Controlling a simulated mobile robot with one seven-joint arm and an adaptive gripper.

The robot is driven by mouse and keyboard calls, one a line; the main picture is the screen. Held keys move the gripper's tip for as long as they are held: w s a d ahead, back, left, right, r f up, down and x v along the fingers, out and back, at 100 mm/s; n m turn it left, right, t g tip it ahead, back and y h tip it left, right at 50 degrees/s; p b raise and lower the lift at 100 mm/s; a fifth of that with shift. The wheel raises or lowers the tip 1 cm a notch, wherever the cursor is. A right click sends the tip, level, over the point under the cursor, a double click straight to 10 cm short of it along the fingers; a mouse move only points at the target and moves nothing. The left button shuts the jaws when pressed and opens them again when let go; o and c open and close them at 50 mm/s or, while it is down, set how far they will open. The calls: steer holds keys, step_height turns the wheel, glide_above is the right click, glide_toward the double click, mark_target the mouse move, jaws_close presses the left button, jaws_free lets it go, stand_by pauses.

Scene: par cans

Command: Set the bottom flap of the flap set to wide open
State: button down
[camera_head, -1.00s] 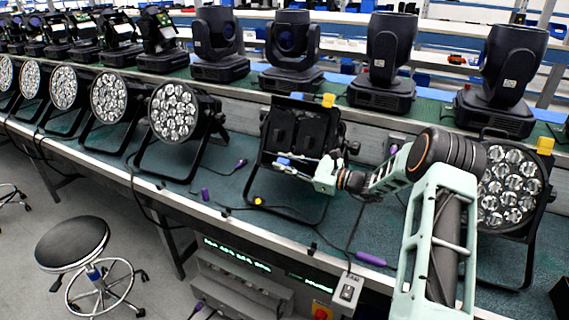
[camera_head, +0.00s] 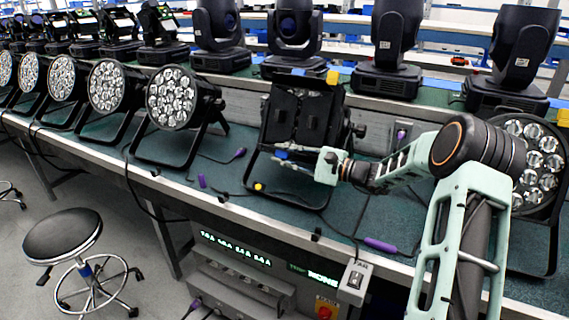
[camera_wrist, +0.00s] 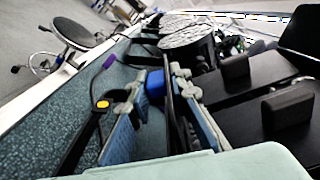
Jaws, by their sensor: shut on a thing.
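The flap set (camera_head: 303,115) is on the black par can in the middle of the bench, with dark flaps around its face. A blue tab (camera_head: 281,154) is at its lower edge, by the bottom flap. My gripper (camera_head: 284,158) reaches in from the right at that edge. In the wrist view the blue tab (camera_wrist: 155,84) and a thin dark flap edge (camera_wrist: 170,112) lie between my gripper's two fingers (camera_wrist: 155,108). The gripper is shut on the bottom flap. The flap's exact angle is hard to tell, as the fingers partly cover it.
Several lit-face par cans (camera_head: 172,97) stand to the left, and one (camera_head: 535,160) stands behind my arm at right. Moving heads (camera_head: 387,50) line the back. Cables and a purple connector (camera_head: 380,244) lie on the green bench top. A stool (camera_head: 63,236) stands in front.

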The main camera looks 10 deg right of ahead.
step_height(320, 180, down, 2)
steer(key=n+b, duration=0.2)
steer(key=b, duration=0.2)
steer(key=shift+s+f+n, duration=0.1)
steer(key=shift+n, duration=0.2)
steer(key=n+b, duration=0.2)
steer(key=b, duration=0.1)
steer(key=shift+f, duration=0.3)
steer(key=shift+n+b, duration=0.4)
steer(key=c, duration=1.8)
jaws_free()
steer(key=shift+r, duration=0.1)
steer(key=v, duration=1.2)
